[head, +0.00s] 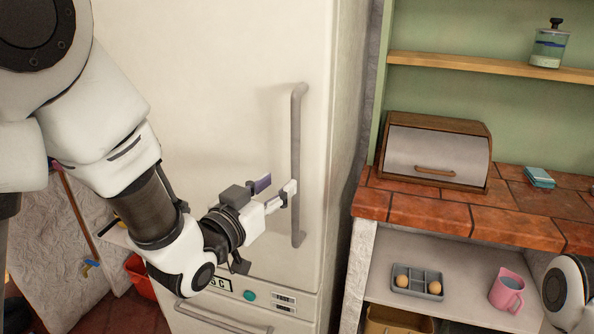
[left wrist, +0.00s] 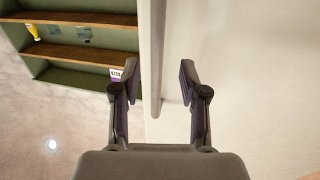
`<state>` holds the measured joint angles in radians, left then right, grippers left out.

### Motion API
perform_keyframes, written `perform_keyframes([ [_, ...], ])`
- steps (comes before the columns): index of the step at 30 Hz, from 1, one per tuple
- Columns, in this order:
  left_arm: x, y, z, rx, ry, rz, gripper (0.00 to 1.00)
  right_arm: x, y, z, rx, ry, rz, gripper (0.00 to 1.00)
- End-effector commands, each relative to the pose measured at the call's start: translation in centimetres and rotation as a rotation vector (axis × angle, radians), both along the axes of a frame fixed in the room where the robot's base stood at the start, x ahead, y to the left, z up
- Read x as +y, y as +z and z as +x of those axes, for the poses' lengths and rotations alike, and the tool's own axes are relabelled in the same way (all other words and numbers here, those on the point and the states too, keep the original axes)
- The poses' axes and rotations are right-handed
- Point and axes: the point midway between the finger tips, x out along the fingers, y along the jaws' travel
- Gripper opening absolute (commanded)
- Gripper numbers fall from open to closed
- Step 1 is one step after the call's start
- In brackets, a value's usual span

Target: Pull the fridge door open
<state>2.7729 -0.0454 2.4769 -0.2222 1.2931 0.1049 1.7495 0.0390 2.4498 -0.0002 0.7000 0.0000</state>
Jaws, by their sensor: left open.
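The fridge door (head: 200,70) is a tall cream panel in the head view, and it looks shut. Its long grey vertical handle (head: 298,130) is near the door's right edge. My left gripper (head: 286,192) is open at the lower part of the handle. In the left wrist view the handle (left wrist: 157,60) runs down between the two spread fingers of my left gripper (left wrist: 158,80), with a gap on each side. The cream door surface (left wrist: 240,80) fills the right of that view. My right gripper is not in view.
Below the door is a lower panel with a horizontal handle (head: 225,322). Right of the fridge is a brick-tiled counter (head: 450,215) with a bread box (head: 435,150). An egg tray (head: 418,282) and pink mug (head: 507,290) are on the shelf below. My right arm shows at the right edge.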

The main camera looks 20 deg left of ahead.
Motion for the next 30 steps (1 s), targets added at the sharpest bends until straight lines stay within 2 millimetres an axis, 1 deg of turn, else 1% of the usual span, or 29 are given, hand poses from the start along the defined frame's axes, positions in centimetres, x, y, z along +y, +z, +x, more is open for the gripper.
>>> perform_keyframes([
  [1,-0.2,0.8,0.7,0.004,-0.001,0.002,0.43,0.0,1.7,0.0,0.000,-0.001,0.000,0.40],
  [3,-0.5,0.8,1.8,0.005,-0.002,0.002,0.43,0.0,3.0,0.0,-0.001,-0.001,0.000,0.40],
  [4,-0.6,0.4,2.5,0.000,-0.002,0.003,0.43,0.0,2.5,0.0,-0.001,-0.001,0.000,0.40],
  [6,-1.0,0.2,3.9,0.001,-0.002,0.001,0.43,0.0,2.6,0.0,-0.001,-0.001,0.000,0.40],
  [10,-1.4,0.2,5.8,0.001,-0.002,0.001,0.43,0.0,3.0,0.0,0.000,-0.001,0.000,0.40],
  [13,-1.6,0.0,6.5,0.002,-0.001,0.000,0.43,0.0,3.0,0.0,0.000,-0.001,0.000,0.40],
  [19,-1.6,0.0,6.5,0.002,0.000,-0.001,0.43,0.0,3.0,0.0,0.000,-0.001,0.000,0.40],
  [20,-1.6,0.0,6.5,0.002,0.000,-0.001,0.40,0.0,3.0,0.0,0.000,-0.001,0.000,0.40],
  [21,-1.6,0.0,6.5,0.002,0.000,-0.001,0.26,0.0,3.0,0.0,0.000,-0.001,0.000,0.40],
  [23,-1.6,0.0,6.5,0.002,0.000,-0.001,0.04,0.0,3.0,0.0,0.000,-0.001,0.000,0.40],
  [24,-1.6,0.0,6.5,0.002,0.000,-0.001,0.00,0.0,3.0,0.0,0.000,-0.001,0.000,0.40],
  [30,-1.5,0.0,6.5,0.002,-0.001,-0.001,0.00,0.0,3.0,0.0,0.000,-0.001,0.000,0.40],
])
